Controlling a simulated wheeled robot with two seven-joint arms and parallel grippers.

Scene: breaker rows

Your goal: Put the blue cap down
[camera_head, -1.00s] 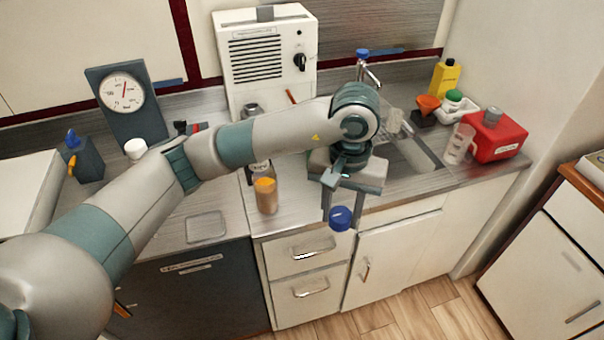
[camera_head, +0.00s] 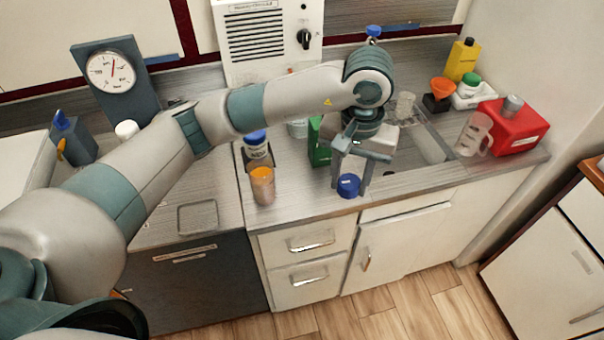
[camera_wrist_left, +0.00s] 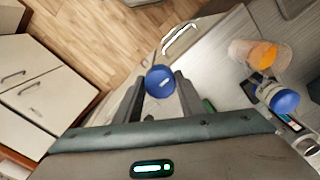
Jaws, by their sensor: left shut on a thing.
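The round blue cap (camera_head: 349,185) is between the fingertips of my left gripper (camera_head: 350,180), which points down and is shut on it. In the head view they show against the worktop close to its front edge; I cannot tell how high above it the cap is. In the left wrist view the blue cap (camera_wrist_left: 160,81) is between the two dark finger ends (camera_wrist_left: 159,88), with floor and drawer front behind it. My right gripper is not in view.
On the worktop (camera_head: 300,205), a jar with an orange lid (camera_head: 262,185) and a blue-capped bottle (camera_head: 257,150) stand left of the gripper. A green box (camera_head: 320,143) stands behind it. The sink, a clear jug (camera_head: 474,135) and a red canister (camera_head: 515,128) are to the right.

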